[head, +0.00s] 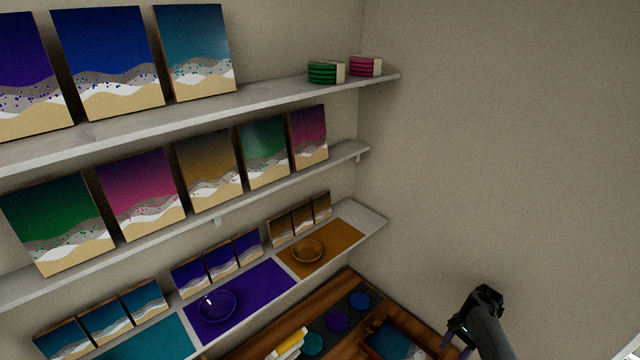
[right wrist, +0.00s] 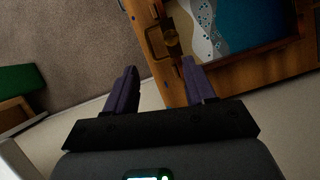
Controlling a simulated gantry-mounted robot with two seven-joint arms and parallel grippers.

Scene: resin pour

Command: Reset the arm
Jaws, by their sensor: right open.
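My right arm comes in at the bottom right of the head view, and its gripper (head: 462,338) is near the right wall beside the wooden table. In the right wrist view my right gripper (right wrist: 160,85) is open, with its two dark fingers apart and nothing between them. A wooden-framed beach picture (right wrist: 245,25) with blue, white and sand bands lies beyond the fingertips there. I cannot tell whether the fingers touch the frame. My left gripper is not in view.
Three wall shelves hold beach paintings (head: 110,62). The lowest has a purple mat (head: 255,290) with a bowl (head: 217,306) and an orange mat (head: 340,243) with another bowl (head: 307,251). The wooden table (head: 265,345) holds several round coloured pieces (head: 337,320). The right wall is bare.

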